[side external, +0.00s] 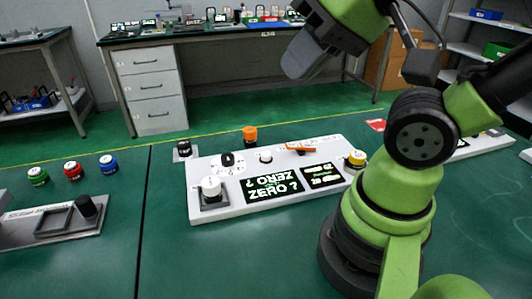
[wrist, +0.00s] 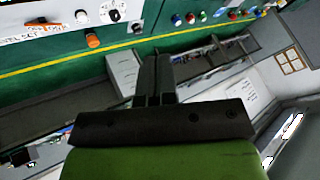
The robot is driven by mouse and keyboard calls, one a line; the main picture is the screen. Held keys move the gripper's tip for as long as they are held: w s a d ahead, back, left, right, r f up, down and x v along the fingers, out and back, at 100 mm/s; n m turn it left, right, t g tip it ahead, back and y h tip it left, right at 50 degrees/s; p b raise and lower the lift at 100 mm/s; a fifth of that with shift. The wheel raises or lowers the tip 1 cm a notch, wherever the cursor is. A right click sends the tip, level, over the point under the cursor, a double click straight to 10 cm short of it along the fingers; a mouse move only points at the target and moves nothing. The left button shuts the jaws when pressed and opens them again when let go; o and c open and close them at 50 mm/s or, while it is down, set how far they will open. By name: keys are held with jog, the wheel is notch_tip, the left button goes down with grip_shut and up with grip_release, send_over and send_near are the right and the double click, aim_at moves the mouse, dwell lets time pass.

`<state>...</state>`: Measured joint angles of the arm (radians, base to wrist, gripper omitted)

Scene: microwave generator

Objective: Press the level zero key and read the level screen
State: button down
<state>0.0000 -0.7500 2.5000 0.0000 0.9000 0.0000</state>
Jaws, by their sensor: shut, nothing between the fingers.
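The white generator panel (side external: 225,210) lies on the green bench in the side view. Its larger black screen (side external: 272,187) shows white lettering with "ZERO ?", and some of it looks flipped. A smaller screen (side external: 322,176) to its right has text too small to read. A white round button (side external: 211,187) on a grey base stands at the panel's left, and another white button (side external: 265,156) at its back. I cannot tell which is the level zero key. My gripper (side external: 296,64) is shut and empty, high above and apart from the panel. Its fingers also show in the wrist view (wrist: 154,75).
The panel carries a black dial (side external: 227,160), an orange lever (side external: 300,149) and a yellow button (side external: 357,158). An orange knob (side external: 250,134) stands behind it. Red (side external: 73,170), green and blue buttons and a grey tray panel (side external: 50,228) are at left.

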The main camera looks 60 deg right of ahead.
jog(key=shift+w, duration=0.1)
jog(key=n+t+y, duration=0.1)
jog(key=n, duration=3.4)
send_over(267, 153)
notch_tip(267, 153, down, 16)
jog(key=f, duration=0.1)
jog(key=shift+d+r, duration=0.1)
jog(key=shift+r, duration=0.15)
jog(key=shift+f, duration=4.4)
